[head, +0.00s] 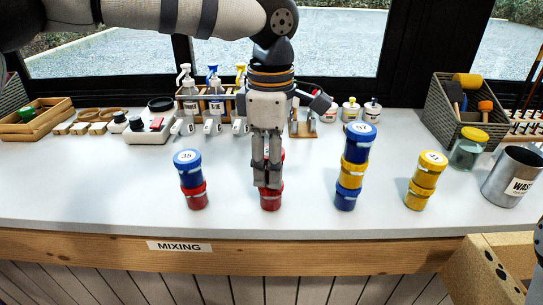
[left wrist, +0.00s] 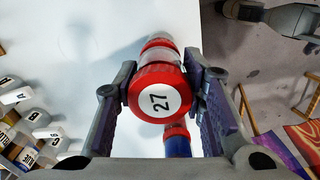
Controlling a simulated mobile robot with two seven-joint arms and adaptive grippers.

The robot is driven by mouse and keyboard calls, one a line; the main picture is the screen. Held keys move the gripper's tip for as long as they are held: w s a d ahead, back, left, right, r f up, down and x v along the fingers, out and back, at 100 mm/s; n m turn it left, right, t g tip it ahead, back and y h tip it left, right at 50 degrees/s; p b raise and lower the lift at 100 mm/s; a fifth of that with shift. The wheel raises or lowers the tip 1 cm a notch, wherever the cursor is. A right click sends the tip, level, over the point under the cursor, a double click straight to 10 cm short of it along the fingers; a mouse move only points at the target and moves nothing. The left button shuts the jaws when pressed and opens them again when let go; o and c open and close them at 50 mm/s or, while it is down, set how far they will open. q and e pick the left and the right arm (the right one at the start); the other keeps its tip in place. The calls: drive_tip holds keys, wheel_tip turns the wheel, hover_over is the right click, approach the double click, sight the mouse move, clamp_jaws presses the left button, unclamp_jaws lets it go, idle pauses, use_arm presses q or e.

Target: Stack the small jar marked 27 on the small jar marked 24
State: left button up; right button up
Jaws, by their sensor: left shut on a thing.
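The jar marked 27 (left wrist: 160,99) has a red lid and is between the fingers of my left gripper (left wrist: 158,92) in the left wrist view. In the head view my left gripper (head: 268,184) points down and is shut on it; the fingers hide most of that jar. A red jar (head: 271,200) stands on the table right below the fingers. The fingers hide whether the two jars touch, and the lower jar's mark is hidden. I cannot surely read a 24 on any jar. My right gripper is not in view.
Left of it stands a blue jar marked 35 (head: 187,165) on a red one. To the right stand a blue-yellow-blue stack marked 51 (head: 361,140) and a yellow stack (head: 424,180). A metal waste can (head: 507,180) is at far right. The table front is clear.

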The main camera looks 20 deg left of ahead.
use_arm(q)
drive_tip(key=shift+f, duration=0.55)
drive_tip(key=o, duration=1.2)
drive_tip(key=shift+o, duration=0.2)
